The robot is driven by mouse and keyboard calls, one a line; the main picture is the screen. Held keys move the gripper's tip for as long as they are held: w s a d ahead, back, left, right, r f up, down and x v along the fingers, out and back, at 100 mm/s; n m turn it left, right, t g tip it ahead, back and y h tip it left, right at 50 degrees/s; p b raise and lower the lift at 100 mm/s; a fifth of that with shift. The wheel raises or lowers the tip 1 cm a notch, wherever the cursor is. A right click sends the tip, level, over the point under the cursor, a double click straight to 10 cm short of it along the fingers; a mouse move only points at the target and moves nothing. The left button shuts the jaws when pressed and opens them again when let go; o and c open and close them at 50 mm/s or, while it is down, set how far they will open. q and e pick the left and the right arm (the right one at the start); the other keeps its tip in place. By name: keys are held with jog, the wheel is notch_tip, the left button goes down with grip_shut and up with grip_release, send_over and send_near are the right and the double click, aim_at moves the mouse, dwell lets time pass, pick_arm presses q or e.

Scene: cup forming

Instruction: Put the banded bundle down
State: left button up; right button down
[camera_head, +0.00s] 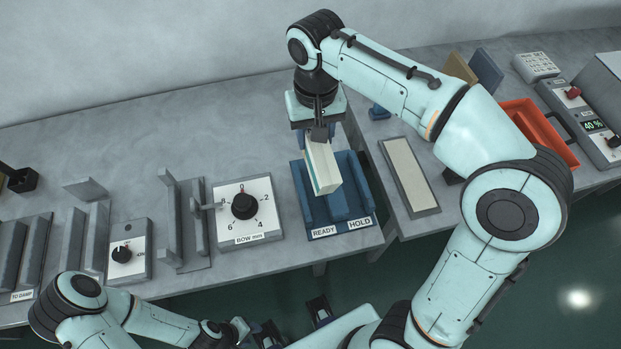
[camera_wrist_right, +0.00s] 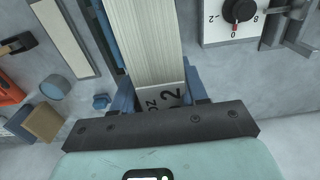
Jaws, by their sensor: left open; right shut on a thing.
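The pale bundle of sheets (camera_head: 322,168), with a greenish edge, is in my right gripper (camera_head: 319,134), over the READY side of the blue holder (camera_head: 357,180). In the right wrist view the bundle (camera_wrist_right: 155,40) runs up from between the blue fingers (camera_wrist_right: 160,98); a printed end with a "2" shows. I cannot tell whether the bundle touches the holder's floor. The HOLD side looks empty. My left gripper (camera_head: 293,322) is open and empty at the bottom, in front of the bench.
Left of the holder is the BOW mm dial box (camera_head: 245,212). Right of it lies a pale framed pad (camera_head: 409,176); an orange tray (camera_head: 540,130) is farther right. Grey racks (camera_head: 95,230) stand at left. The bench behind the dial is clear.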

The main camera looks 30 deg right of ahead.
pick_arm(q)
jog(key=shift+s+f+b, duration=0.3)
jog(key=shift+f+b, duration=0.4)
jog(key=shift+f, duration=0.15)
jog(key=shift+s+f+b, duration=0.3)
jog(key=shift+f+b, duration=0.35)
jog(key=shift+f, duration=0.15)
pick_arm(e)
jog(key=shift+f, duration=8.65)
jog(key=shift+f, duration=0.2)
jog(key=c, duration=0.6)
grip_release()
jog(key=shift+s, duration=0.1)
pick_arm(q)
jog(key=shift+f, duration=0.1)
pick_arm(e)
jog(key=shift+r, duration=0.15)
pick_arm(q)
jog(key=shift+w+r+p, duration=0.15)
jog(key=shift+r+p, duration=0.35)
jog(key=shift+r, duration=0.1)
jog(key=shift+w+r+p, duration=0.15)
jog(key=shift+r+p, duration=0.35)
jog(key=shift+r, duration=0.05)
pick_arm(e)
notch_tip(320, 180, up, 12)
jog(key=shift+r, duration=0.1)
